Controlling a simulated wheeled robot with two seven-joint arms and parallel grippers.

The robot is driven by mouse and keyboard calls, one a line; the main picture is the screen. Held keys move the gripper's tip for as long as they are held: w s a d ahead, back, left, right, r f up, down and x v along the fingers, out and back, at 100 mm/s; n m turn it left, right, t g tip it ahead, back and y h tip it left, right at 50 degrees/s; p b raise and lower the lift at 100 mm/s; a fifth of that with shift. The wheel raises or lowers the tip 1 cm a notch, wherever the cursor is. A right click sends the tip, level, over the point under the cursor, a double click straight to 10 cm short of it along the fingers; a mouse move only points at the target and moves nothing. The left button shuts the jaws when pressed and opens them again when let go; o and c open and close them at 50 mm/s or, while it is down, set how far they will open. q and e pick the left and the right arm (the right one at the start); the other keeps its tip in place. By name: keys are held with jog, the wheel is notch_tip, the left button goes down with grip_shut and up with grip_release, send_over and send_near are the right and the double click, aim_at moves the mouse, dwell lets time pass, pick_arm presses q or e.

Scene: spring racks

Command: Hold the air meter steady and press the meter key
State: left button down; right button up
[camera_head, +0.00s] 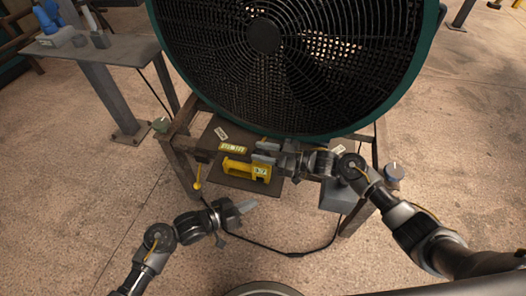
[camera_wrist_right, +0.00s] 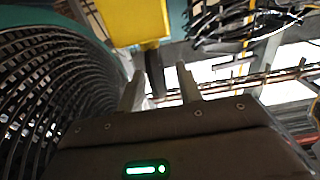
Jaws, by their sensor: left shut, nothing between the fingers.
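The yellow air meter (camera_head: 246,169) with a small pale display lies on the low shelf under the fan. My right gripper (camera_head: 262,151) reaches in from the right just above it, with its fingers apart. In the right wrist view its two fingers (camera_wrist_right: 160,88) also stand apart. A yellow block (camera_wrist_right: 135,22) with a dark stem shows beyond them; I cannot tell whether it is the meter or whether the stem is between the fingers. My left gripper (camera_head: 246,206) is shut and empty, below and in front of the shelf. I cannot make out the meter key.
A large round fan (camera_head: 300,60) with a teal rim stands above the shelf (camera_head: 270,187). A grey box (camera_head: 338,196) is at the shelf's right. A dark cable (camera_head: 285,250) lies on the floor. A bench (camera_head: 105,50) stands at the left.

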jog(key=v, duration=1.2)
dwell(0.3)
